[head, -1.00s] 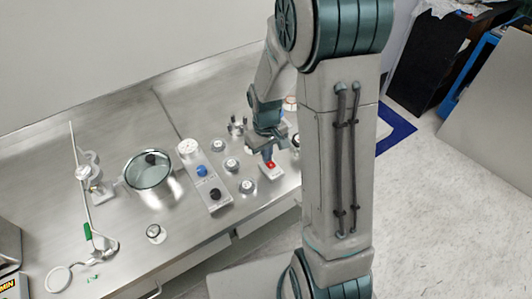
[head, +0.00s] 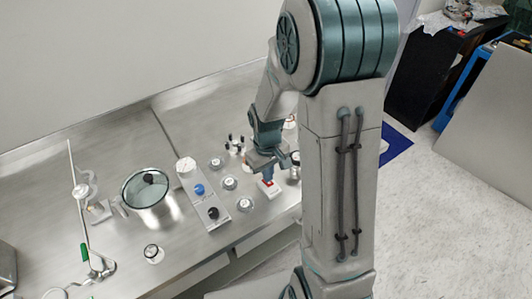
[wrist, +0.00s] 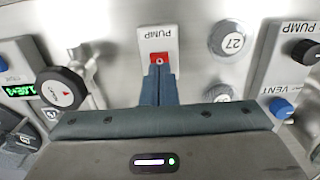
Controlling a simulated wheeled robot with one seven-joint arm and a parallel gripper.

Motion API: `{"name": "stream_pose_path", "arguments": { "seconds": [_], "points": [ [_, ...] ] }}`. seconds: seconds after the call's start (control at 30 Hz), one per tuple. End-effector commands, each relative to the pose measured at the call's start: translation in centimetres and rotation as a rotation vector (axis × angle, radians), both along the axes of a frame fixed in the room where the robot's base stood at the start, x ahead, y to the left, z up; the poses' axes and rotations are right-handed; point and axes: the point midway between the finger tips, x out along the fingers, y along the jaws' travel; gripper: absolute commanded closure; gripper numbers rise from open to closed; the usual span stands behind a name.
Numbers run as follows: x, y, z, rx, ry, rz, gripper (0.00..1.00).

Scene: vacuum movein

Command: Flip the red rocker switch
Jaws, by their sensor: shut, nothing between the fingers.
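The red rocker switch (wrist: 161,57) sits on a small white box labelled PUMP (wrist: 157,38) in the wrist view. A round mark shows on its near half. In the head view the switch (head: 267,184) is partly hidden under my fingers. My gripper (wrist: 159,69) is shut and empty, its two fingers side by side. The fingertips are at the near edge of the red rocker and overlap it in the picture. I cannot tell whether they touch it. In the head view my gripper (head: 266,176) points down at the box.
A panel with blue and black knobs (head: 212,212) stands left of the switch, with several small round metal pieces (head: 230,183) between. In the wrist view, a disc marked 27 (wrist: 231,40) and a black-knobbed gauge (wrist: 60,90) flank it. A lidded pot (head: 148,190) stands further left.

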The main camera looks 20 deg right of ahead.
Motion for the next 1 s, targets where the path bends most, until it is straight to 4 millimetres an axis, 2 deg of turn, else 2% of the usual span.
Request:
{"name": "stream_pose_path", "arguments": {
  "seconds": [0.03,0.27,0.4,0.6,0.8,1.0],
  "points": [
    [0.1,0.1,1.0,0.0,-0.001,0.0,1.0],
    [0.9,0.2,4.6,-0.001,-0.009,0.0,1.0],
    [1.5,0.5,7.7,-0.001,-0.008,0.001,1.0],
    [2.1,0.7,11.3,0.0,-0.005,0.001,1.0],
    [2.3,0.8,12.9,0.001,-0.002,0.001,1.0],
    [2.3,0.8,13.1,0.0,0.0,0.0,1.0]
  ]
}}
